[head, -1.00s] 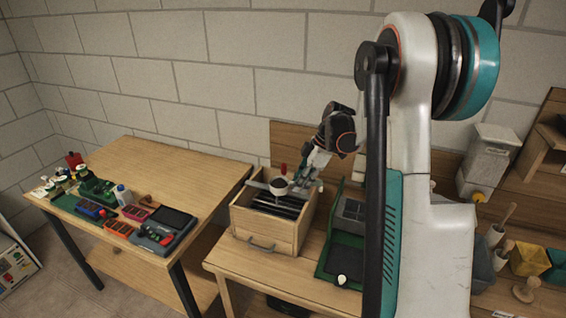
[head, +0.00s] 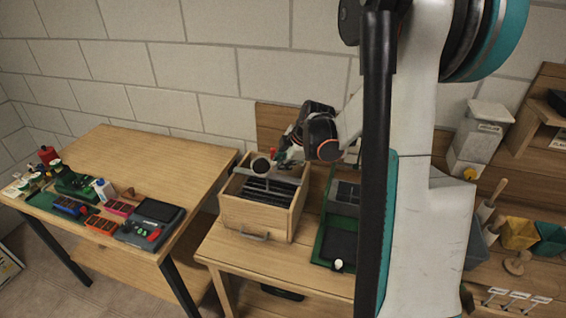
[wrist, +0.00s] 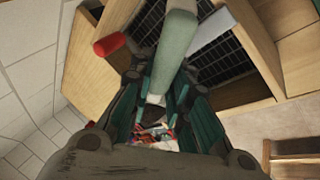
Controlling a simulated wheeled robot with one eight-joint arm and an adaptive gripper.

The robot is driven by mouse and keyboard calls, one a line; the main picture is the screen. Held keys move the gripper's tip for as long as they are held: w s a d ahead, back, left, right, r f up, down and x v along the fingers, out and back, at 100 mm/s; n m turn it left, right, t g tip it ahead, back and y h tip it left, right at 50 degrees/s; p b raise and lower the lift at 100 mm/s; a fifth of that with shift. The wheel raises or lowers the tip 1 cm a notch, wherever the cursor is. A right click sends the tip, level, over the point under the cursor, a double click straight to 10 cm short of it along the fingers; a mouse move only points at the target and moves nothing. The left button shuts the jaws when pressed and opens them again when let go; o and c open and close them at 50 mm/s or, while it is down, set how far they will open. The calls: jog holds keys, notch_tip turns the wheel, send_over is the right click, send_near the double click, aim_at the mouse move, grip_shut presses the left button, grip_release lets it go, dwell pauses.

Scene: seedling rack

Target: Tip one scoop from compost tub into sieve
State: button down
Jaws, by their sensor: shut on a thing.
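My gripper (head: 284,159) is shut on the grey-green handle (wrist: 175,45) of the scoop, which runs away between the fingers in the wrist view. The scoop's round grey head (head: 261,165) is over the left back part of a wooden box (head: 250,216); its contents cannot be made out. The box has black grid mesh (wrist: 228,58) inside and appears to be the sieve. My gripper is above its back edge. A dark grey tub (head: 477,246) stands at the right, partly behind my arm; I cannot tell whether it is the compost tub.
A red knob (wrist: 109,44) stands close to my gripper. A green tray (head: 318,244) lies right of the box. The left table (head: 170,158) holds several small items along its front left. A brick wall is close behind. Pots (head: 519,233) stand at the right.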

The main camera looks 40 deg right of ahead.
jog(key=shift+s+a+r+n+t+h+b, duration=0.1)
jog(key=shift+a+r+n+t+h+b, duration=0.15)
jog(key=shift+t, duration=0.2)
jog(key=shift+s+n+t+h+b, duration=0.1)
jog(key=shift+t+h, duration=0.25)
jog(key=shift+t, duration=0.1)
jog(key=shift+s+a+f+n+t+h+b, duration=0.15)
jog(key=shift+n+t+h+b, duration=0.25)
jog(key=shift+b, duration=0.45)
jog(key=shift+s+a+r+n+t+h+b, duration=0.15)
jog(key=shift+n+t+b, duration=0.35)
jog(key=shift+t+b, duration=0.5)
jog(key=shift+s+a+r+n+t+h+b, duration=0.1)
jog(key=shift+a+r+n+t+h+b, duration=0.15)
jog(key=shift+n+t+b, duration=0.7)
jog(key=shift+s+a+r+t+h+b, duration=0.15)
jog(key=shift+t+b, duration=0.5)
jog(key=shift+b, duration=0.75)
jog(key=shift+w+r, duration=0.1)
